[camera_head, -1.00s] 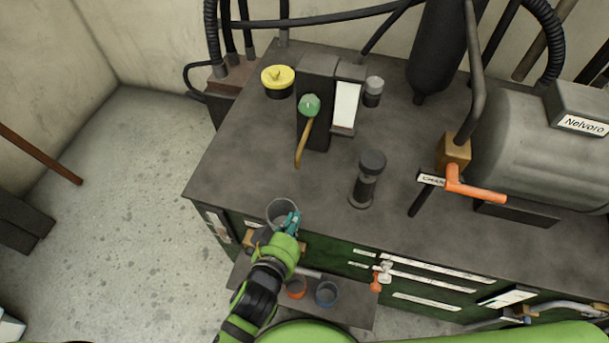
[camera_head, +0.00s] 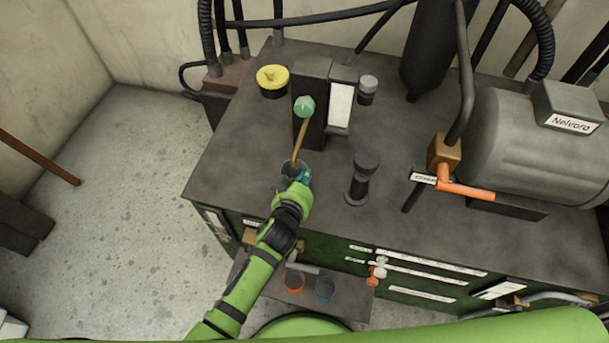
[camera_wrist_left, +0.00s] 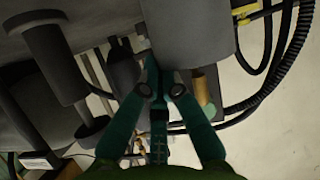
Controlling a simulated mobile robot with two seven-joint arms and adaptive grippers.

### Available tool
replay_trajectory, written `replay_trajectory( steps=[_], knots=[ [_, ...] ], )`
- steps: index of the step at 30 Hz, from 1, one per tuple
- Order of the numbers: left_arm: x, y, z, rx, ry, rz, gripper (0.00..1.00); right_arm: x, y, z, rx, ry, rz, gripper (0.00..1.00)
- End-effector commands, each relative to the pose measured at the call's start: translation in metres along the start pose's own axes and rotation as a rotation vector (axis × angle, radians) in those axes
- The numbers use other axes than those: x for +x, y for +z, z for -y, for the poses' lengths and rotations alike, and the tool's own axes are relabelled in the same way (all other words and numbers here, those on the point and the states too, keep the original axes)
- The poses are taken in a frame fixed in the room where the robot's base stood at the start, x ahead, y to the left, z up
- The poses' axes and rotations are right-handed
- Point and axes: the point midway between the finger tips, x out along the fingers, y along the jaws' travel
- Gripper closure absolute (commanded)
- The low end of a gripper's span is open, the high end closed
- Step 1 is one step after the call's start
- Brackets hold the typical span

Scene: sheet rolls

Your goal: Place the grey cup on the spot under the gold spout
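The grey cup (camera_head: 286,178) is at the near left of the dark worktop, partly hidden by my left gripper (camera_head: 301,180). The gripper's teal fingers are closed on the cup's near side. In the left wrist view the cup (camera_wrist_left: 190,30) is a large grey shape at the fingertips (camera_wrist_left: 152,72). The gold spout (camera_head: 301,143) hangs from the dark dispenser with the green knob, and its tip appears at the cup's far rim. I cannot tell whether the cup touches the worktop; the spot under the spout is hidden. My right gripper is not in view.
A dark cylinder (camera_head: 361,178) stands right of the gripper. A yellow-lidded pot (camera_head: 272,80) is behind, left of the dispenser (camera_head: 312,120). An orange-rimmed cup (camera_head: 294,283) and a blue cup (camera_head: 324,289) sit on the low shelf. The worktop's left part is clear.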

Motion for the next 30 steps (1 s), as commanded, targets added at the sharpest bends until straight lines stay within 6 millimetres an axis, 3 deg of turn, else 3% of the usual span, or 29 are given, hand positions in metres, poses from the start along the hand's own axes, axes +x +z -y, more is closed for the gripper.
replay_trajectory(
  steps=[7, 9, 22, 30],
  knots=[
    [0.002, 0.004, 0.001, -0.001, 0.0, -0.001, 1.0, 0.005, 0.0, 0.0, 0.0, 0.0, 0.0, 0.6],
    [0.001, 0.004, 0.001, -0.001, 0.0, 0.001, 0.71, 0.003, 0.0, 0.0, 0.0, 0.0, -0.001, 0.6],
    [-0.002, -0.001, 0.0, 0.001, -0.001, 0.001, 0.71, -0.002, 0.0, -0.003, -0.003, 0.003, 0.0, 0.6],
    [-0.044, 0.002, 0.0, -0.001, 0.0, 0.002, 0.71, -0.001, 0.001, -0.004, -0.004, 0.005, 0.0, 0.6]
  ],
)
